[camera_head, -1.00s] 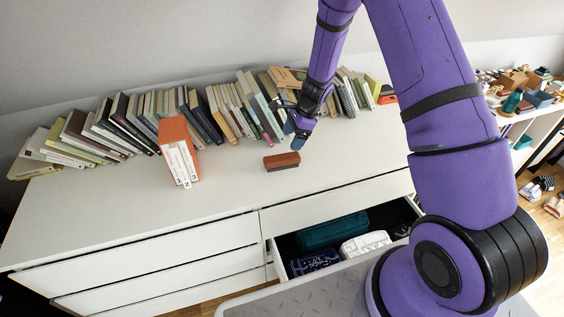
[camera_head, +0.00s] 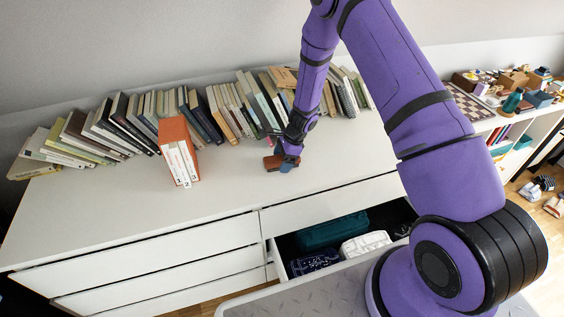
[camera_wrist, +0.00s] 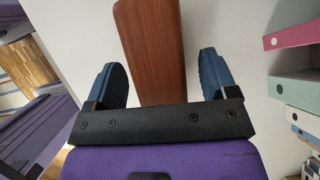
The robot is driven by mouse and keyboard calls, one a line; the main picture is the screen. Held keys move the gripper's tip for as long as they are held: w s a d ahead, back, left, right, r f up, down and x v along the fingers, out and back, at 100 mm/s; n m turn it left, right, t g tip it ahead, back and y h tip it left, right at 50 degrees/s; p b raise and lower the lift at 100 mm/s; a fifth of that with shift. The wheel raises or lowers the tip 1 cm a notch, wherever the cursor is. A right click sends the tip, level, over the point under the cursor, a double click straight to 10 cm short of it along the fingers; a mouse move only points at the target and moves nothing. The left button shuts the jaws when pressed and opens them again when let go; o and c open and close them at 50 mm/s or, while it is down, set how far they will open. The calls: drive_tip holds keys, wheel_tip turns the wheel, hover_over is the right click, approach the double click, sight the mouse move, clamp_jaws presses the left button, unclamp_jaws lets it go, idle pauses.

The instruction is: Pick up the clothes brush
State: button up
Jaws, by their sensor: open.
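The clothes brush (camera_head: 271,163) is a reddish-brown wooden block lying on the white dresser top, partly hidden by my gripper in the head view. My gripper (camera_head: 287,163) is low over the dresser top at the brush's right part. In the wrist view the brush (camera_wrist: 152,50) runs lengthwise between the two blue fingers of my gripper (camera_wrist: 161,82). The fingers are open, with a gap on each side of the brush. The brush's near end is hidden behind the gripper's black bar.
A row of books (camera_head: 110,125) stands along the wall behind. Orange binders (camera_head: 178,152) stand left of the brush. Below, a drawer (camera_head: 280,262) is open, holding a teal case (camera_head: 331,231) and a white item (camera_head: 365,243). The dresser top (camera_head: 110,215) in front is clear.

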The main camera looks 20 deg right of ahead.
sight(281, 158)
drive_tip(key=shift+f, duration=0.1)
drive_tip(key=c, duration=1)
drive_tip(key=shift+c, duration=0.2)
drive_tip(key=shift+r, duration=0.6)
drive_tip(key=shift+s+d+r, duration=0.1)
drive_tip(key=shift+s+r, duration=0.05)
drive_tip(key=shift+r, duration=0.5)
drive_tip(key=shift+s+d+r, duration=0.1)
drive_tip(key=shift+r, duration=0.5)
drive_tip(key=s+d, duration=0.3)
drive_tip(key=s, duration=0.1)
drive_tip(key=s+d+r, duration=0.1)
drive_tip(key=s+d, duration=0.2)
drive_tip(key=s, duration=0.1)
drive_tip(key=s+d, duration=0.3)
drive_tip(key=s, duration=0.1)
drive_tip(key=shift+d+r, duration=0.15)
drive_tip(key=shift+d, duration=0.15)
drive_tip(key=shift+o, duration=0.6)
drive_tip(key=shift+w, duration=0.1)
